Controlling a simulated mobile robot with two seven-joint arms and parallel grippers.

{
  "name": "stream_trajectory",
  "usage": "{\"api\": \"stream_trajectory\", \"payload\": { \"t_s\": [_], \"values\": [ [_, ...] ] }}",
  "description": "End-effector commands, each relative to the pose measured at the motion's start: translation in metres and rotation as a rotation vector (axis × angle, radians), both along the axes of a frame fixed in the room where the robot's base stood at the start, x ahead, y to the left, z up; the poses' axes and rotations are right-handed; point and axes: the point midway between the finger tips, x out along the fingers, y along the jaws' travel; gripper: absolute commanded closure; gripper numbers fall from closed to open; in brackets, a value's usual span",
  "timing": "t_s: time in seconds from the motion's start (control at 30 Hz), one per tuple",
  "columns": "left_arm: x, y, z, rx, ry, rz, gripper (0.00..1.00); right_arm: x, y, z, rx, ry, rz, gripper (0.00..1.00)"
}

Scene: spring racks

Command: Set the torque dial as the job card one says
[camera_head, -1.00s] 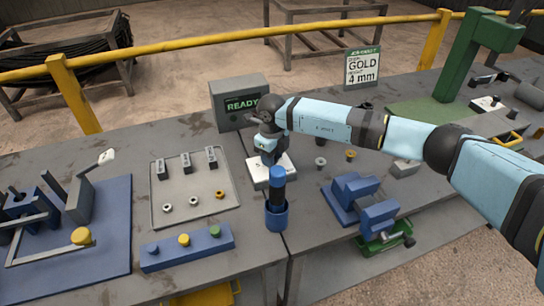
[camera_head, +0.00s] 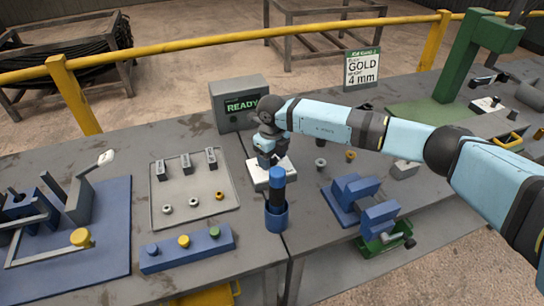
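The job card (camera_head: 362,68) stands upright at the back of the bench. It reads gold and 4 mm; its small lines are hard to read. A white-based unit (camera_head: 257,178), likely the torque dial, sits at the bench's middle. My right gripper (camera_head: 268,163) points down onto it and hides its top, so the dial's setting cannot be read. The fingers are small and dark there, and I cannot tell whether they are open or shut on a knob. My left gripper is not in view.
A grey box with a READY display (camera_head: 240,104) stands behind the gripper. A blue cup (camera_head: 276,219) holding a dark tool with a blue top is close in front.

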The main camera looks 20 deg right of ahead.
Motion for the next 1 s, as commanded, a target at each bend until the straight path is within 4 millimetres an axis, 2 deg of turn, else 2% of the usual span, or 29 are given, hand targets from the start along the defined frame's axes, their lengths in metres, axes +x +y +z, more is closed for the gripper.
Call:
{"api": "stream_trajectory", "payload": {
  "t_s": [0.27, 0.43, 0.57, 0.8, 1.0],
  "values": [
    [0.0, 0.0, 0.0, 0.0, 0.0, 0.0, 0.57, 0.0, 0.0, 0.001, 0.0, 0.0, 0.001, 0.39],
    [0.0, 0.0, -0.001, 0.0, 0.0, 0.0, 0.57, 0.001, 0.0, 0.014, 0.001, -0.003, 0.0, 0.39],
    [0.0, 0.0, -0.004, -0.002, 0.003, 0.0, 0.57, 0.001, 0.0, 0.04, 0.001, -0.005, 0.001, 0.39],
    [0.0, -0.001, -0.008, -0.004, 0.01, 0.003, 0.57, 0.001, 0.0, 0.095, 0.0, -0.004, 0.0, 0.39],
    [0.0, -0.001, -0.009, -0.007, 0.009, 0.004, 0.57, 0.0, 0.0, 0.126, 0.0, -0.001, 0.001, 0.39]
  ]
}}
